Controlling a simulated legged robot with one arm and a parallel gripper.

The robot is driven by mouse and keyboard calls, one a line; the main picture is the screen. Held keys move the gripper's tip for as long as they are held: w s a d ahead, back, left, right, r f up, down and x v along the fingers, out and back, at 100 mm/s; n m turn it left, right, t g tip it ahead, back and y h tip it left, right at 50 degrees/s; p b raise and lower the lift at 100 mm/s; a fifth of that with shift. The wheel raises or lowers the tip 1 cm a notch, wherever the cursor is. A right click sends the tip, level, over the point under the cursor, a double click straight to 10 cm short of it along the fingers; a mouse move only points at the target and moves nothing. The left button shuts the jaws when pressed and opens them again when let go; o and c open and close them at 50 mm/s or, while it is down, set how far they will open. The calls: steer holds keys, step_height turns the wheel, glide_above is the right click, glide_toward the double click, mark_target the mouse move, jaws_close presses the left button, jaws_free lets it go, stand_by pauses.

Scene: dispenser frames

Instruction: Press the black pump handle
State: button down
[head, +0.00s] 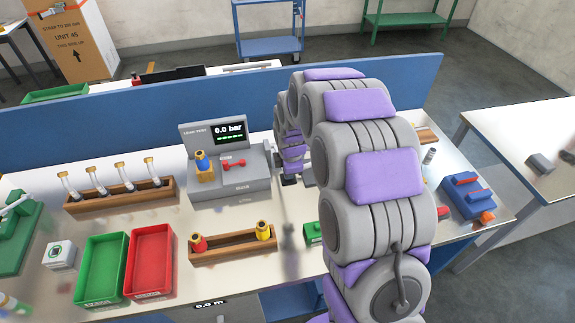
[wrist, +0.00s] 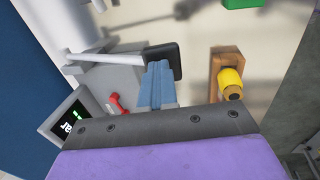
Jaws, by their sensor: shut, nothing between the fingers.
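The black pump handle (wrist: 165,61) is a dark block at the end of a pale rod (wrist: 110,60) in the wrist view. My gripper (wrist: 157,72) shows there as blue fingers held together, with nothing between them. Their tips overlap the handle's near edge; I cannot tell whether they touch it. In the head view, my arm hides most of the area around the handle, and a small dark piece (head: 288,180) shows below my wrist, beside the grey leak tester (head: 230,187).
The tester has a screen (head: 230,131) and a red lever (head: 234,163). A wooden rack (head: 230,249) with yellow and red capped parts stands in front. Green (head: 101,301) and red (head: 148,292) trays are at left. A blue panel (head: 110,117) runs behind the bench.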

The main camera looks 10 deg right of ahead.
steer(key=s+f+t+b, duration=0.1)
steer(key=s+f, duration=0.2)
steer(key=f, duration=0.3)
steer(key=shift+s+f+t, duration=0.2)
steer(key=shift+f+t, duration=0.2)
steer(key=shift+s+f, duration=0.1)
steer(key=p+v, duration=0.2)
steer(key=v, duration=1.2)
steer(key=shift+d+r, duration=0.2)
steer(key=shift+r, duration=0.1)
steer(key=shift+a, duration=0.1)
